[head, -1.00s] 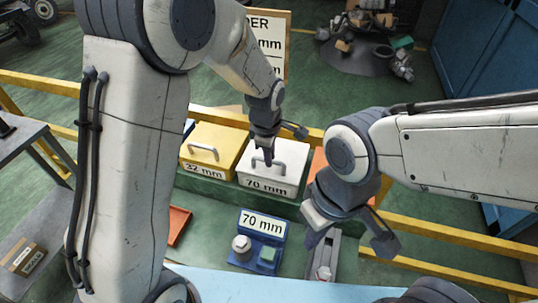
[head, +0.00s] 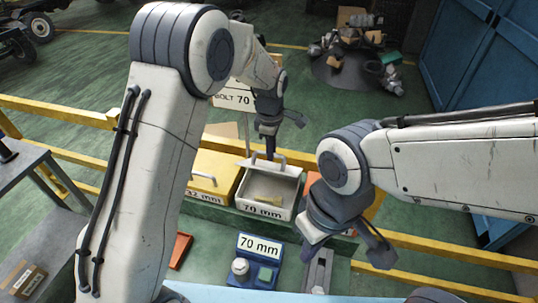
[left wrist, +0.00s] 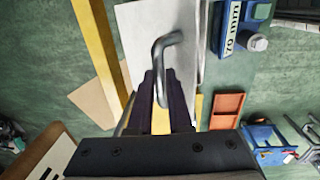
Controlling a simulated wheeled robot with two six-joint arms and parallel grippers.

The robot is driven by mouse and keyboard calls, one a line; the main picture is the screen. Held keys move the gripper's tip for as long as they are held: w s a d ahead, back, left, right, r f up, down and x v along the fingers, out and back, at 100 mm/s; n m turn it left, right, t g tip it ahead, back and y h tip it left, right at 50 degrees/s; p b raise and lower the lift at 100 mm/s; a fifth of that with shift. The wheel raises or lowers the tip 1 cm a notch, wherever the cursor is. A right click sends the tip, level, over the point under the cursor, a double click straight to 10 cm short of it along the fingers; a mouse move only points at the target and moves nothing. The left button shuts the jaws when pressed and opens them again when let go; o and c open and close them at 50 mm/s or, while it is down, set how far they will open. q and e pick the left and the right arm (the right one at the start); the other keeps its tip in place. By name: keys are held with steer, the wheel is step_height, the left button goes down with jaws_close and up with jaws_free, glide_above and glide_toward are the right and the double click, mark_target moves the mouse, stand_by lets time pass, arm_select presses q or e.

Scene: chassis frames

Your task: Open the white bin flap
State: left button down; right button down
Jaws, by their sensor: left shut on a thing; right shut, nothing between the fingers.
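The white bin (head: 248,207), labelled 70 mm, has its flap (head: 256,166) raised, and its inside shows. A few tan pieces (head: 268,200) lie in it. My left gripper (head: 270,156) is shut on the flap's grey handle (head: 283,160) above the bin. In the left wrist view the gripper's dark fingers (left wrist: 160,88) meet the bent handle (left wrist: 166,44) on the white flap (left wrist: 133,40). My right gripper (head: 340,250) is shut and empty, right of the bin and nearer to me.
A closed yellow bin (head: 210,178) stands left of the white one. A blue stand (head: 256,270) with a 70 mm sign is in front, beside a grey fixture (head: 318,272). An orange tray (head: 181,250) lies left. A yellow rail (head: 110,120) runs behind the bins.

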arm_select(q)
steer(key=shift+w+f, duration=0.15)
steer(key=c, duration=1.2)
jaws_free()
steer(key=o, duration=0.4)
steer(key=shift+w+f, duration=0.1)
steer(key=shift+w, duration=0.05)
steer(key=shift+c, duration=0.2)
steer(key=shift+r, duration=0.55)
step_height(320, 180, up, 10)
steer(key=s+b, duration=0.1)
steer(key=b, duration=0.2)
steer(key=shift+f, duration=0.15)
